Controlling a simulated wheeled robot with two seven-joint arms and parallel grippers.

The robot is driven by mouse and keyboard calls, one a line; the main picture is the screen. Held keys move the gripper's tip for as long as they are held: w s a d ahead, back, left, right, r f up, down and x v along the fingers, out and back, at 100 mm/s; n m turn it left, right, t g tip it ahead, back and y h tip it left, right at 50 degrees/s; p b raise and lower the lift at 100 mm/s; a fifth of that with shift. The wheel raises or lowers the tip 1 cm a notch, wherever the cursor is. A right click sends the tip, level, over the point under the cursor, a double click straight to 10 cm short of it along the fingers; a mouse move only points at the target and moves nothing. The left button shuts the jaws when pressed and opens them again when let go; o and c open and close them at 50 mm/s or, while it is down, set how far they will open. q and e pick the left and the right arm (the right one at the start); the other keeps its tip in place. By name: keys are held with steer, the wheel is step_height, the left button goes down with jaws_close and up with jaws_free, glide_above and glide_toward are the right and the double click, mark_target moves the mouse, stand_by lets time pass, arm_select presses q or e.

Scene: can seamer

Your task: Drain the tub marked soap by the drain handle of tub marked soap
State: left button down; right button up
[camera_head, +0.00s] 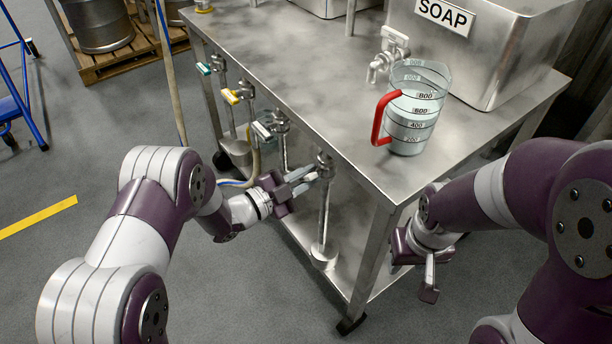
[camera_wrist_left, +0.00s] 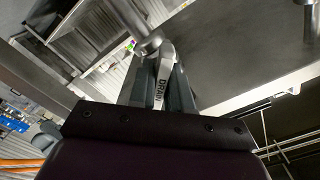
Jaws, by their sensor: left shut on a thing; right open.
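The metal tub marked SOAP (camera_head: 508,62) stands on the steel bench at the upper right, with a small tap (camera_head: 388,52) on its front. The pale drain handle (camera_wrist_left: 163,82), lettered DRAIN, lies between the fingers of my left gripper (camera_head: 306,180), which is shut on it. The handle joins a drain valve on a vertical pipe (camera_head: 325,205) below the bench's front edge; in the head view the fingers mostly hide the handle. My right gripper (camera_head: 429,278) is open and empty, low beside the bench's right corner. The tub's inside is out of view.
A clear graduated jug (camera_head: 415,125) with a red handle stands on the steel bench (camera_head: 300,75) before the tub. Other drain valves with green (camera_head: 204,69) and yellow (camera_head: 230,97) handles line the front edge to the left. A lower shelf lies beneath.

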arm_select(q)
steer(key=n+p, duration=0.3)
steer(key=n, duration=0.1)
steer(key=shift+r, duration=0.1)
steer(key=shift+n+p, duration=1.15)
steer(key=shift+n, duration=1.25)
steer(key=c, duration=1.1)
jaws_free()
steer(key=shift+c, duration=0.2)
